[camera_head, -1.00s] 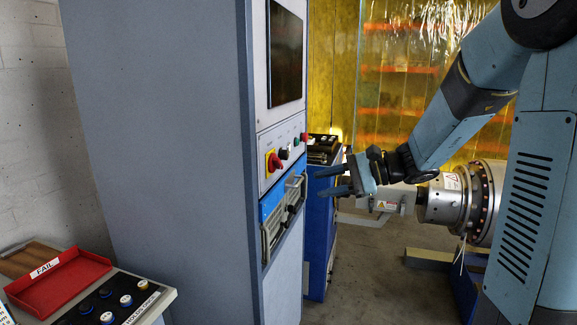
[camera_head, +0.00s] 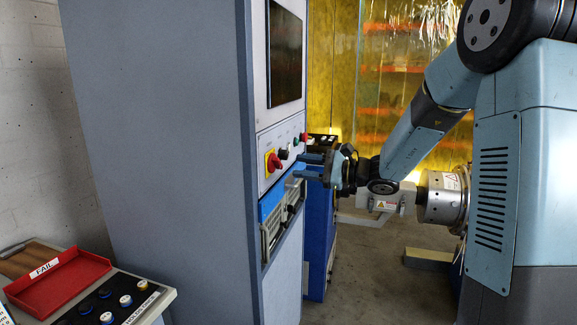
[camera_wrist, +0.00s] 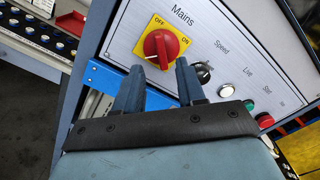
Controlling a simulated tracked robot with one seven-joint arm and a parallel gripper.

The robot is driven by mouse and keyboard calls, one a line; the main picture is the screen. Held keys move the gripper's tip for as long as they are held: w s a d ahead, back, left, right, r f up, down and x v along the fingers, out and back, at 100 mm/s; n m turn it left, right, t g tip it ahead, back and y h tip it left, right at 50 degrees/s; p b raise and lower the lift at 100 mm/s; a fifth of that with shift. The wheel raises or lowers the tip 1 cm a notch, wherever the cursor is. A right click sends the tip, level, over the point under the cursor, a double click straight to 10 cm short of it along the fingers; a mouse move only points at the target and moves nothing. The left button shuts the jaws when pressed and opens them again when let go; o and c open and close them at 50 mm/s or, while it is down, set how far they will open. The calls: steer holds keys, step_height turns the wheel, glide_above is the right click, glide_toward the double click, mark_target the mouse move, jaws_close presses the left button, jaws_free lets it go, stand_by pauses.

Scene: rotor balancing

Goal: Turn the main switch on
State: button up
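The main switch is a red rotary knob (camera_wrist: 158,46) on a yellow plate marked OFF and ON, under the word "Mains". In the head view the red knob (camera_head: 272,161) is on the front of the tall grey cabinet. In the wrist view its grip runs roughly up and down; I cannot tell its setting for certain. My gripper (camera_head: 300,166) is in front of the panel, to the right of the knob, fingers towards the panel. It is open and empty. In the wrist view my gripper (camera_wrist: 160,67) has its fingertips just below the knob, apart, with the grip's lower end between them in the picture.
A black knob (camera_wrist: 203,73), a white button (camera_wrist: 226,90), a green button (camera_wrist: 249,105) and a red button (camera_wrist: 264,120) line the panel beside the switch. A blue unit with handles (camera_head: 270,203) protrudes below. A red FAIL tray (camera_head: 62,284) is at the left.

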mark_target(281, 164)
steer(key=x, duration=0.5)
steer(key=shift+w+a, duration=0.1)
steer(key=shift+a, duration=0.2)
jaws_close()
